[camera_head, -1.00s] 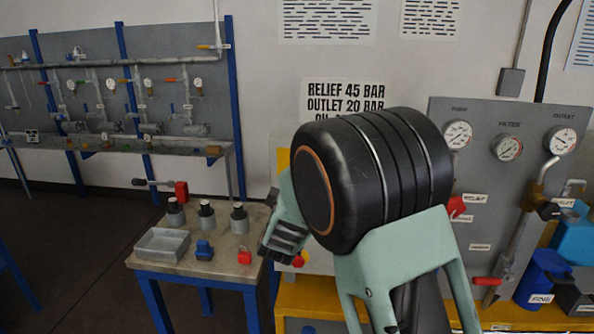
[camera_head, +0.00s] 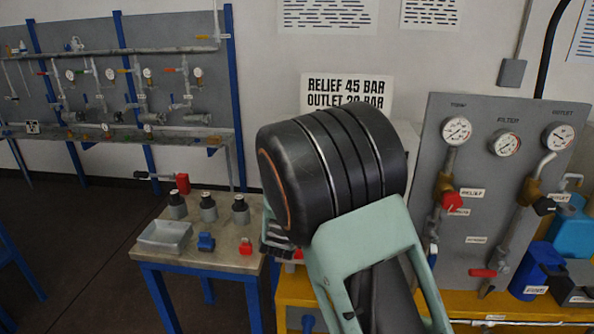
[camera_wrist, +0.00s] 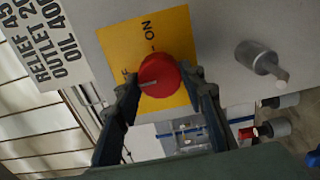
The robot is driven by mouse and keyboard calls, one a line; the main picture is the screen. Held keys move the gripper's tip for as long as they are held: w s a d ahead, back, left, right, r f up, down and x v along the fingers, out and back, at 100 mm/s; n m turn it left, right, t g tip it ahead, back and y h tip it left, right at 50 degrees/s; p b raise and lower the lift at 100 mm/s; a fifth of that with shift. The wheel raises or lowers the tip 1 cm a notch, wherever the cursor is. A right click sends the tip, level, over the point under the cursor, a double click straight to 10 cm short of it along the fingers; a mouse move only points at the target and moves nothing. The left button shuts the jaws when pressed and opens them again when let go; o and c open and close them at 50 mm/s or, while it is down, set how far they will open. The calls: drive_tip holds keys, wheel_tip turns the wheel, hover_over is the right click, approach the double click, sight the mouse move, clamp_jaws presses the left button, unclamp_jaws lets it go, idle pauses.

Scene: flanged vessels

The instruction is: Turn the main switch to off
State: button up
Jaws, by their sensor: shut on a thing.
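The main switch is a red round knob (camera_wrist: 162,72) on a yellow plate (camera_wrist: 181,35) in the wrist view. "ON" is printed on the plate above the knob, and part of another label shows to its left. A pale mark on the knob points left, toward that partly hidden label. My gripper (camera_wrist: 162,82) has a finger on each side of the knob and is shut on it. In the head view my wrist hides the switch, and only a bit of my gripper (camera_head: 278,238) shows.
A grey cylindrical fitting (camera_wrist: 258,58) sticks out right of the switch in the wrist view. In the head view, a gauge panel (camera_head: 478,190) stands at right. A small table (camera_head: 205,262) with a tray (camera_head: 165,238), bottles and padlocks stands at left.

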drive_tip(key=o, duration=1.1)
drive_tip(key=shift+o, duration=0.2)
drive_tip(key=shift+s, duration=0.1)
drive_tip(key=s, duration=1.2)
drive_tip(key=shift+a, duration=0.2)
